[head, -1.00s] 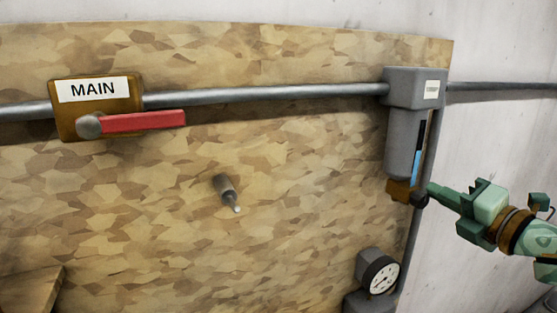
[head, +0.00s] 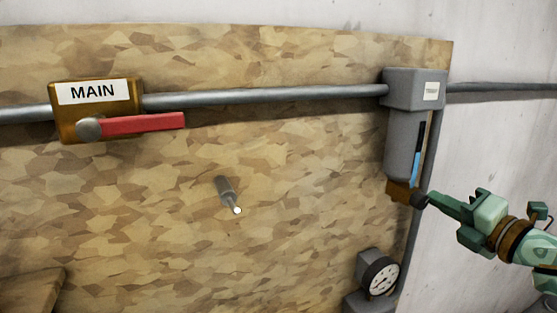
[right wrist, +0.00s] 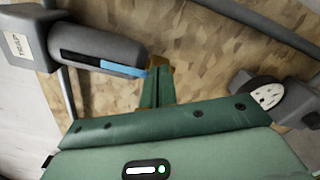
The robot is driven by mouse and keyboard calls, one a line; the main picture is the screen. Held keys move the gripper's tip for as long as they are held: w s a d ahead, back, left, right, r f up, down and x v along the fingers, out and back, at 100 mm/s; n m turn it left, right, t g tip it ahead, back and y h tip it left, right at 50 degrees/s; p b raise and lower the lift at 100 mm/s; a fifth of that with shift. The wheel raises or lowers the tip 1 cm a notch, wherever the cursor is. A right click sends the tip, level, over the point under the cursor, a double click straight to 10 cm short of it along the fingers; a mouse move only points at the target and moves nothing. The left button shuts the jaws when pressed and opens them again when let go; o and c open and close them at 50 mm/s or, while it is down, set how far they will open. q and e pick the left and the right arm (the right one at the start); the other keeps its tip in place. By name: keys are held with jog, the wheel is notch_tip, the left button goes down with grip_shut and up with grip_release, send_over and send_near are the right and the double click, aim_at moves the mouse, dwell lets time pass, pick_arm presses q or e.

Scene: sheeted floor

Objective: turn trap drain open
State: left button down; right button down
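The trap (head: 405,145) is a grey body on the pipe at the board's right edge, with a white label and a blue-and-black sight strip. It also shows in the right wrist view (right wrist: 95,45). Its brass drain (head: 399,190) is at the bottom, with a dark knob (head: 418,200) on its right side. My right gripper (head: 432,198) comes from the right, its fingertips at the knob; touching or just apart, I cannot tell. In the right wrist view, its green fingers (right wrist: 157,88) lie close together and hide the knob. My left gripper is not in view.
A MAIN valve (head: 65,125) with a red lever (head: 145,123) is at upper left. A grey peg (head: 225,187) sticks out mid-board. A pressure gauge (head: 380,277) is below the trap, right of the fingers in the right wrist view (right wrist: 267,95). A vertical pipe runs behind the trap.

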jog(key=shift+f, duration=0.3)
jog(key=shift+w+d+r, duration=0.1)
jog(key=shift+w+d, duration=0.05)
jog(key=shift+d, duration=0.1)
dwell(0.4)
jog(key=b+v, duration=0.6)
jog(key=b, duration=0.2)
jog(key=shift+d, duration=0.1)
